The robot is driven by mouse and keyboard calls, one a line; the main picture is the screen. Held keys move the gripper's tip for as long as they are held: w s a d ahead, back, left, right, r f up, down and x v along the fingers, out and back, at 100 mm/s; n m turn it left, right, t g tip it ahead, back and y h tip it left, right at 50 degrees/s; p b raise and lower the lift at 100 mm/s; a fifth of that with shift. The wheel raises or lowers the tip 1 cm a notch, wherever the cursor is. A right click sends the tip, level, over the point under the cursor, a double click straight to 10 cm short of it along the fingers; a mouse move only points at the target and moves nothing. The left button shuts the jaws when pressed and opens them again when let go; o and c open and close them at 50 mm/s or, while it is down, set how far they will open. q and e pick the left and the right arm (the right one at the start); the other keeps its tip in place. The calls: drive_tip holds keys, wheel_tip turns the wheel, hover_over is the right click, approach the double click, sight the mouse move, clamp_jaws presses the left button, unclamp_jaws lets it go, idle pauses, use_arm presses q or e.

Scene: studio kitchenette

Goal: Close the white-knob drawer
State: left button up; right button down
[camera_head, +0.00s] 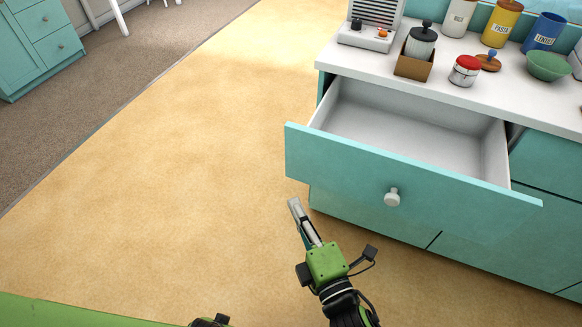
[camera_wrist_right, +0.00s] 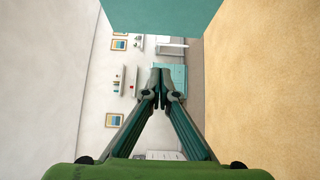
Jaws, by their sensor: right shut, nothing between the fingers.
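The white-knob drawer (camera_head: 450,200) stands pulled far out of the teal cabinet, and its pale inside looks empty. Its round white knob (camera_head: 392,197) is on the middle of the teal front.
The white counter (camera_head: 345,68) above holds a toaster-like appliance (camera_head: 370,25), a wooden box with a jar (camera_head: 412,66), a red-lidded jar (camera_head: 465,70), a green bowl (camera_head: 548,66) and canisters. Tan floor (camera_head: 150,180) left of the drawer is clear.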

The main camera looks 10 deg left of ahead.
sight(291, 168)
use_arm(q)
drive_tip(key=shift+w+r, duration=0.2)
use_arm(e)
drive_tip(key=shift+w+a, duration=0.4)
drive_tip(key=shift+w, duration=1.45)
drive_tip(key=shift+w+a, duration=0.4)
drive_tip(key=shift+w, duration=1.45)
drive_tip(key=shift+w+a, duration=0.4)
drive_tip(key=shift+w, duration=1.45)
drive_tip(key=shift+w, duration=0.1)
